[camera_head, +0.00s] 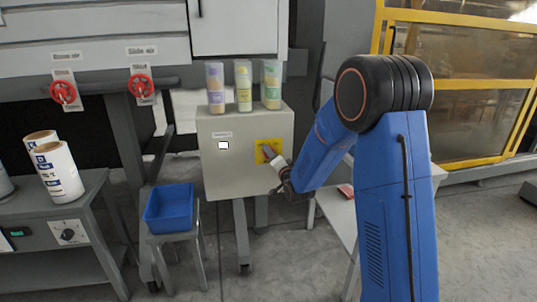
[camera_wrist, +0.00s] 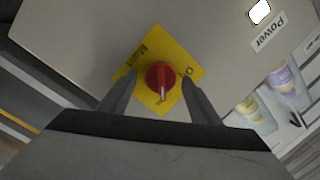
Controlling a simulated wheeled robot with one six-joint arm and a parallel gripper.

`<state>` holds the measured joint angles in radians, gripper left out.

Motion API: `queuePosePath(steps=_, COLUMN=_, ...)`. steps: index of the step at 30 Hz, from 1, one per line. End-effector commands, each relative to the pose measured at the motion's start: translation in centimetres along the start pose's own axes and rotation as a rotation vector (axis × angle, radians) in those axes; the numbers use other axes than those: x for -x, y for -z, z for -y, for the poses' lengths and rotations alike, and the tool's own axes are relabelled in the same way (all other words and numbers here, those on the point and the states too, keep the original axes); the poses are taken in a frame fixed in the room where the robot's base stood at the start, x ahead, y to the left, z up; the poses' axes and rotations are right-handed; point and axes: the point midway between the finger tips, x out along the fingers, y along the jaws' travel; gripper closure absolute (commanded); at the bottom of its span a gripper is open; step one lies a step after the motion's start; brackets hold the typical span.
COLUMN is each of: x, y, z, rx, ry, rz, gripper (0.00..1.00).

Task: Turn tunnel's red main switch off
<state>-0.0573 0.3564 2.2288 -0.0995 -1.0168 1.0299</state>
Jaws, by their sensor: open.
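The red main switch (camera_wrist: 159,76) is a round knob on a yellow plate (camera_wrist: 146,50) marked "Main". A pale mark shows at the knob's lower edge in the wrist view. The other lettering is too small to read surely. The plate also shows on the grey cabinet's front in the head view (camera_head: 262,157), where my gripper (camera_head: 271,155) partly covers it and hides the knob. My gripper is open in the wrist view (camera_wrist: 159,74), with one finger on each side of the knob. I cannot tell whether the fingers touch it.
The grey cabinet (camera_head: 225,177) has a lit white "Power" lamp (camera_head: 223,145). A blue bin (camera_head: 169,208) sits on a stool at left. Two red valve wheels (camera_head: 64,93) are further left. A yellow-framed enclosure (camera_head: 455,85) stands at right.

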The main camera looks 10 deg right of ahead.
Motion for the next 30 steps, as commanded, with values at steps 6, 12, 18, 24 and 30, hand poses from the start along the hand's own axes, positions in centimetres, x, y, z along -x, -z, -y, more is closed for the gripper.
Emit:
queuePosePath(steps=6, x=0.04, y=0.01, z=-0.01, rx=0.000, ry=0.000, rz=0.000, gripper=0.43)
queuePosePath(steps=12, x=0.03, y=0.01, z=-0.01, rx=0.000, ry=0.000, rz=0.000, gripper=0.79)
queuePosePath(steps=18, x=0.03, y=0.00, z=-0.01, rx=0.003, ry=0.000, rz=0.000, gripper=0.84)
queuePosePath(steps=24, x=0.04, y=0.02, z=0.02, rx=0.045, ry=-0.005, rz=0.004, gripper=0.84)
queuePosePath(steps=30, x=0.04, y=0.02, z=0.07, rx=0.158, ry=-0.019, rz=0.013, gripper=0.84)
